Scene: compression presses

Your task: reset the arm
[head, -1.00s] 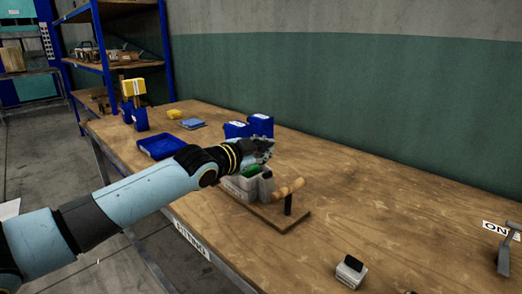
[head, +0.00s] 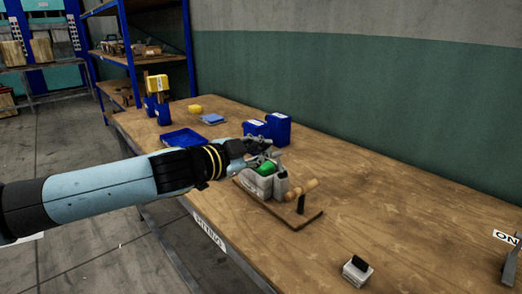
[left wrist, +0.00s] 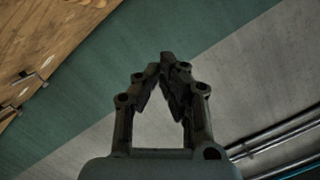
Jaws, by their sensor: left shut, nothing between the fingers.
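My left gripper (head: 268,152) is shut and empty. It is in front of the blue bins in the head view, just above and behind a small grey press (head: 258,187). In the left wrist view the fingertips (left wrist: 167,62) meet, with the green and grey wall beyond. The press stands on a wooden board and holds a green piece (head: 266,168). A lever with a wooden handle (head: 301,190) is at its right. Whether the gripper touches the press is not clear. My right gripper is not in view.
Blue bins (head: 278,128) stand behind the press. A blue tray (head: 184,137) lies farther left on the wooden table (head: 400,215). A small grey block with a black top (head: 357,270) is near the front edge. The table right of the press is mostly clear.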

